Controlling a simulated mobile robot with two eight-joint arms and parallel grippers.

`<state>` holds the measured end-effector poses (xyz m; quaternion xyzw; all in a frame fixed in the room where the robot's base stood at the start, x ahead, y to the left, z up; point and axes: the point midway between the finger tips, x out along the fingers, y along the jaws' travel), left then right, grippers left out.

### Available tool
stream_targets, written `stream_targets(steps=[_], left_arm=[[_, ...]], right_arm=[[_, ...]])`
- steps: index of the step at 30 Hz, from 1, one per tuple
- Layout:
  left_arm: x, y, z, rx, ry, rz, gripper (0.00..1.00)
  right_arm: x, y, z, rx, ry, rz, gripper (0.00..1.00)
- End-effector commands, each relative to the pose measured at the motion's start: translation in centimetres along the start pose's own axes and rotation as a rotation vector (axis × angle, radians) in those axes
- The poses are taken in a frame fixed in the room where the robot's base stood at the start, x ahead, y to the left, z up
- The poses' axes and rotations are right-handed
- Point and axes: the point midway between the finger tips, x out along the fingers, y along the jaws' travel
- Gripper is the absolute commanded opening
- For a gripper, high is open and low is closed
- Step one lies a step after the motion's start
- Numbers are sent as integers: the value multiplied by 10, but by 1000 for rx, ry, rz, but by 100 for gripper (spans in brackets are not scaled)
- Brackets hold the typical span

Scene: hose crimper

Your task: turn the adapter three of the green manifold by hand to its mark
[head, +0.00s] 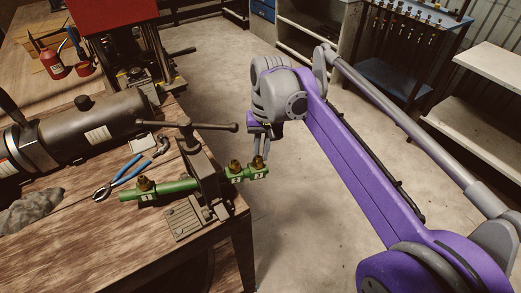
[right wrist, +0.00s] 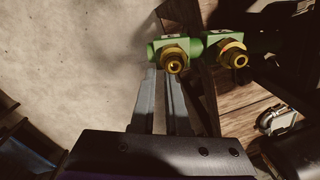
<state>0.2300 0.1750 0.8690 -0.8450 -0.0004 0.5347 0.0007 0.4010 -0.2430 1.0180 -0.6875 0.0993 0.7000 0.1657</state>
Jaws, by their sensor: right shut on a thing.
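The green manifold (head: 180,187) is clamped in a bench vise (head: 203,172) at the table's edge, its right end sticking out past the edge. Brass adapters stand on it: one at the left (head: 145,183), one right of the vise (head: 235,167), and the end one (head: 258,162), which I take for adapter three. My right gripper (head: 261,150) comes down from above and is shut on that end adapter. The right wrist view shows the fingers (right wrist: 160,76) reaching this adapter (right wrist: 174,62); the exact contact and any mark are unclear. My left gripper is not in view.
Blue-handled pliers (head: 122,181) and a grey rag (head: 33,211) lie on the wooden bench. A dark cylindrical machine (head: 85,130) and a red press (head: 112,35) stand behind. The vise handle (head: 200,125) sticks out near my right gripper. Floor right of the bench is clear.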

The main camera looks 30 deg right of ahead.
Motion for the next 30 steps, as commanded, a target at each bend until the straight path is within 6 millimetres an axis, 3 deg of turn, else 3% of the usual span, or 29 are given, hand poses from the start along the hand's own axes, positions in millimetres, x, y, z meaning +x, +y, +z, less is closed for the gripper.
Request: stream_targets(steps=[24,30], left_arm=[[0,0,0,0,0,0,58],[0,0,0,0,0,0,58]], right_arm=[[1,2,4,-1660,-11,-6,0],[1,2,4,-1968,-11,-8,0]])
